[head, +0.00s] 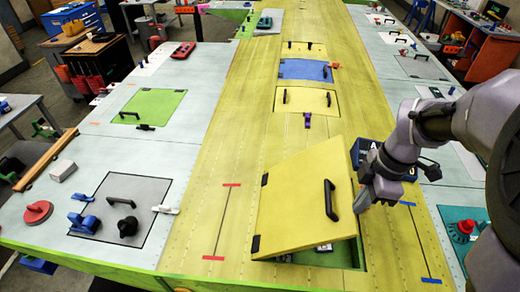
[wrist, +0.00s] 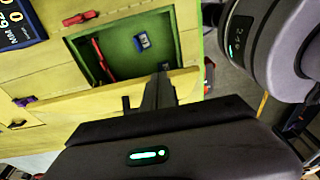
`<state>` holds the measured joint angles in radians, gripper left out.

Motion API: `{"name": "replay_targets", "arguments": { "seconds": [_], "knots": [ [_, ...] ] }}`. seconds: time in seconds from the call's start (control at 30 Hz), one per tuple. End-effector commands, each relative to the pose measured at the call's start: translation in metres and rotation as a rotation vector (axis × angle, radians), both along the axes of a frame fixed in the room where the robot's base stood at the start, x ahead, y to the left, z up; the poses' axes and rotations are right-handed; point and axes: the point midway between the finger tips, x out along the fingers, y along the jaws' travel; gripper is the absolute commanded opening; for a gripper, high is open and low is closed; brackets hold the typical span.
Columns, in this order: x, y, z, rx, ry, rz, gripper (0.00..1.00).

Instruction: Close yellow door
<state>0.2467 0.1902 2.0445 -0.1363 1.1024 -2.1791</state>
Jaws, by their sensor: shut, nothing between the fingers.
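The yellow door (head: 295,205) stands partly open on the wing in the head view, tilted up over a green-lined compartment (head: 345,255). Its black hinges are on the left edge, and its black handle (head: 330,200) is on the right part of its upper face. My gripper (head: 363,203) is shut and empty, close beside the door's raised right edge; I cannot tell if it touches. In the wrist view the shut fingers (wrist: 160,82) show in front of the open compartment (wrist: 112,50), overlapping a yellow panel that seems to be the door.
Inside the compartment lie a red part (wrist: 103,60) and a small blue item (wrist: 142,41). A dark blue box with white lettering (head: 385,160) stands behind my gripper. Other closed panels, a blue one (head: 305,69) among them, lie farther up the wing.

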Motion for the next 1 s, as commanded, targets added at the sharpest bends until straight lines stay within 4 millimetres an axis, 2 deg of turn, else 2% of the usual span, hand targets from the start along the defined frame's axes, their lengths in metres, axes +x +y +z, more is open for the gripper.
{"name": "replay_targets", "arguments": {
  "seconds": [0.03,0.2,0.5,0.7,1.0],
  "knots": [
    [-0.001,-0.011,-0.018,0.0,0.002,-0.005,0.0],
    [-0.002,-0.045,-0.063,0.001,0.003,-0.004,0.0],
    [-0.003,-0.083,-0.136,0.0,0.002,-0.001,0.0],
    [-0.003,-0.094,-0.169,0.0,0.0,-0.001,0.0],
    [-0.003,-0.1,-0.192,-0.001,0.0,0.001,0.0]
  ]
}}
